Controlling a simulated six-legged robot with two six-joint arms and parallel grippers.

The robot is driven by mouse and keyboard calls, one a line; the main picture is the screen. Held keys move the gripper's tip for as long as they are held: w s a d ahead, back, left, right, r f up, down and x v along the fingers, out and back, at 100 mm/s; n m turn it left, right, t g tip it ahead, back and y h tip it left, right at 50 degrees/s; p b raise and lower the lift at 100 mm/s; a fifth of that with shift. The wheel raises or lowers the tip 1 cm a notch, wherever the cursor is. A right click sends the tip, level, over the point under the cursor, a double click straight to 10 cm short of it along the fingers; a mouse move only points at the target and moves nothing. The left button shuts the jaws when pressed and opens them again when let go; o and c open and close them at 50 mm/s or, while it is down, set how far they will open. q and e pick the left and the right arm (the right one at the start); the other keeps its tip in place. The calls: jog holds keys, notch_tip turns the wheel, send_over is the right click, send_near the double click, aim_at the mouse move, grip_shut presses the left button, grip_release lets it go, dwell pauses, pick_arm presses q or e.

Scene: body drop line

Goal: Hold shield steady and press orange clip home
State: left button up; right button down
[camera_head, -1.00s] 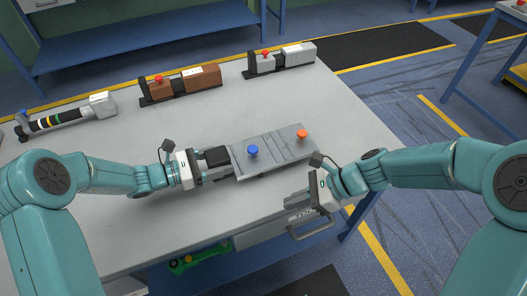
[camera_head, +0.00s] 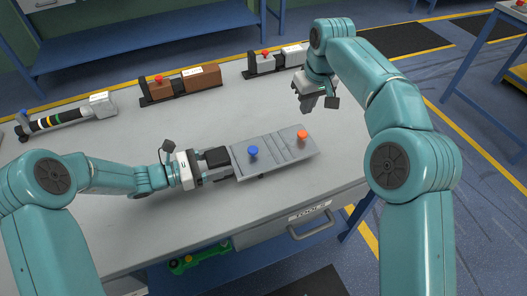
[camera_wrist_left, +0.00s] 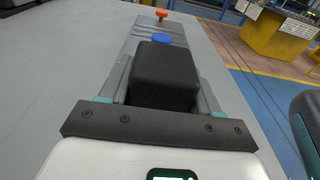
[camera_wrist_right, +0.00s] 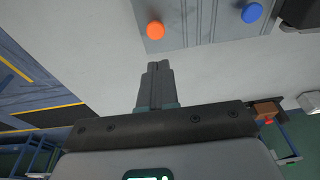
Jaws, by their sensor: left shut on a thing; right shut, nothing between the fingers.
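The grey shield (camera_head: 278,155) lies on the table, a flat ribbed plate with a black block (camera_head: 215,157) at its left end. The orange clip (camera_head: 303,134) stands up near its right end and a blue clip (camera_head: 253,152) stands nearer the left. My left gripper (camera_head: 205,166) is shut on the black block, which fills the space between its fingers in the left wrist view (camera_wrist_left: 167,75). My right gripper (camera_head: 305,107) is shut and empty, above the table behind the orange clip. In the right wrist view the orange clip (camera_wrist_right: 155,30) is beyond the fingertips, apart from them.
Along the table's back edge stand a brown block fixture (camera_head: 180,84), a grey block fixture (camera_head: 275,62) and a striped rod fixture (camera_head: 68,117), with red or blue knobs. A drawer labelled TOOLS (camera_head: 290,228) is under the front edge. The table's front left is clear.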

aim_at(302, 133)
pick_arm(q)
jog(key=shift+f, duration=0.25)
pick_arm(e)
jog(key=shift+w+f, duration=0.15)
jog(key=shift+f, duration=3)
jog(key=shift+f, duration=1.05)
jog(key=shift+d+f, duration=0.1)
jog(key=shift+f, duration=0.55)
jog(key=shift+r, duration=0.1)
notch_tip(302, 133, up, 9)
